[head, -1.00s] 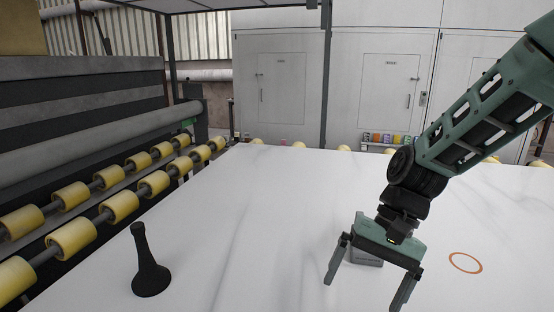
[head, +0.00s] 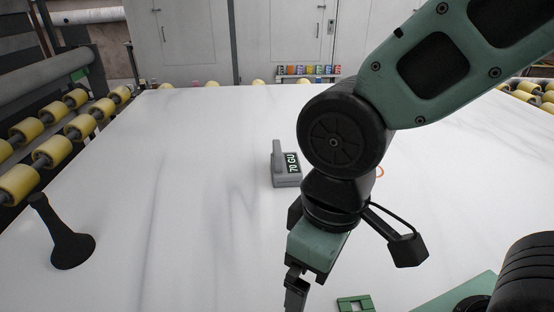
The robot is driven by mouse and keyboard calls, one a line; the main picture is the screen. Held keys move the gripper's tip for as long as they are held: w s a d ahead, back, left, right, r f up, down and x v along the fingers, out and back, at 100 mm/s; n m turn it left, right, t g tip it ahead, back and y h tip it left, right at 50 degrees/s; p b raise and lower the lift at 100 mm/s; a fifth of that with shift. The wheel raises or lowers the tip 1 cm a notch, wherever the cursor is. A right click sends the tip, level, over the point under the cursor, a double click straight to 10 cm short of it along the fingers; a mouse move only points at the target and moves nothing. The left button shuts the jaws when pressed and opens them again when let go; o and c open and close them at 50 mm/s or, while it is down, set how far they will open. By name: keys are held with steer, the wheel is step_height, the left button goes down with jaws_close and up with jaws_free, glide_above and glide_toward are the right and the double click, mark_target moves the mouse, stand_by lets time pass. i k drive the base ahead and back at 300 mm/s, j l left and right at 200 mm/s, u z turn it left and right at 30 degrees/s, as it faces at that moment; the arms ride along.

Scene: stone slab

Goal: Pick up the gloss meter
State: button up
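The gloss meter (head: 284,178) is a small grey block with a raised grip and a dark display reading "70 GU". It sits on the white stone slab (head: 190,200) near the middle of the head view, just left of my arm's black joint. It stands free, with nothing touching it. My gripper (head: 297,291) is nearer to the camera, below the meter in the picture and apart from it. Only one dark finger shows clearly, seen side-on. The gap between the fingers is hidden, and nothing is seen held.
A black horn-shaped tool (head: 67,240) stands at the left on the slab. An orange ring (head: 380,171) is mostly hidden behind my arm. A flat green piece (head: 355,303) shows at the bottom edge. Yellow rollers (head: 54,152) run along the left. The slab's middle is clear.

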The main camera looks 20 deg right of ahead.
mark_target(286, 171)
steer(key=u, duration=0.4)
steer(key=k+j+u, duration=0.1)
steer(key=u, duration=0.35)
steer(key=k+j+u, duration=0.1)
steer(key=u, duration=0.3)
steer(key=j+u, duration=0.1)
steer(key=u, duration=0.3)
steer(key=j+u, duration=0.1)
steer(key=u, duration=0.35)
steer(key=j+u, duration=0.15)
steer(key=u, duration=0.25)
steer(key=k, duration=0.05)
